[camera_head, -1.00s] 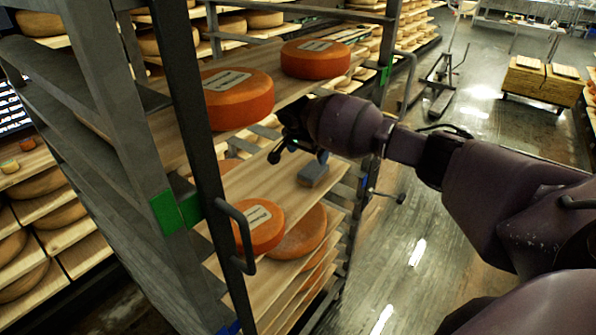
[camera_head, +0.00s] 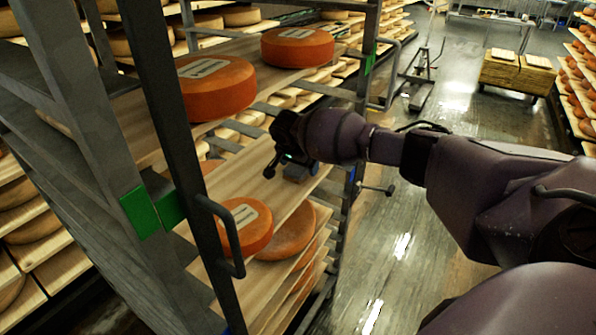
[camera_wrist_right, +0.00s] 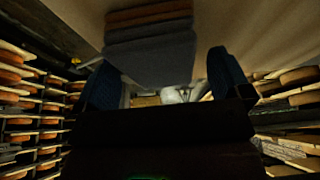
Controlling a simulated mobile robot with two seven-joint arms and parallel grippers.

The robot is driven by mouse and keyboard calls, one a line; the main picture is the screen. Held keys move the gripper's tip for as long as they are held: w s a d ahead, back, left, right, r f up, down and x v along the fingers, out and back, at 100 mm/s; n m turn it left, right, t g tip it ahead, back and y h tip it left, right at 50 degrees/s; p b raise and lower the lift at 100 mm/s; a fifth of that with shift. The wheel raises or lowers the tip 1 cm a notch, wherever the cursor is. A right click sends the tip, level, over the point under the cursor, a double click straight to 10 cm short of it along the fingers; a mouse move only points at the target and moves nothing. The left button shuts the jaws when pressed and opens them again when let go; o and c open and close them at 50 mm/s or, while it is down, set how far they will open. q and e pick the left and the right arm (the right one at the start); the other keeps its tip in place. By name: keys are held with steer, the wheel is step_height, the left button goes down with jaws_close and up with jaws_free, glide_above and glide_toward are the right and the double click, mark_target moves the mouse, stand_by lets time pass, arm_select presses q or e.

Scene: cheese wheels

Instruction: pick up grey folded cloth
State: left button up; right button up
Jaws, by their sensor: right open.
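The grey folded cloth (camera_wrist_right: 150,58) shows in the right wrist view as a layered stack with brownish layers beside the grey ones. It rests against a pale wooden shelf board (camera_wrist_right: 260,25). In the head view only a small part of the cloth (camera_head: 297,172) shows on the middle shelf, right below my right gripper (camera_head: 280,165); the gripper hides the rest. My right gripper is open. In the right wrist view its two dark blue fingers (camera_wrist_right: 163,85) stand apart, with the cloth between or just beyond them. Contact cannot be told. My left gripper is not in view.
An orange cheese wheel (camera_head: 244,227) lies on the same shelf (camera_head: 265,195), nearer the front. Two more wheels lie on the shelf above, one at the front (camera_head: 215,88) and one at the back (camera_head: 298,47). A dark rack post with a handle (camera_head: 228,235) stands at the front left.

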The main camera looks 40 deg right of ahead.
steer(key=shift+d+f, duration=0.15)
steer(key=shift+f, duration=0.35)
steer(key=shift+w, duration=0.1)
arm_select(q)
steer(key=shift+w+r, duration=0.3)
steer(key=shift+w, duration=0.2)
arm_select(e)
steer(key=shift+c, duration=0.8)
steer(key=c, duration=0.8)
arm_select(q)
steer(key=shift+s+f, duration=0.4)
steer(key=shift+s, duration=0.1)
arm_select(e)
steer(key=shift+c, duration=0.2)
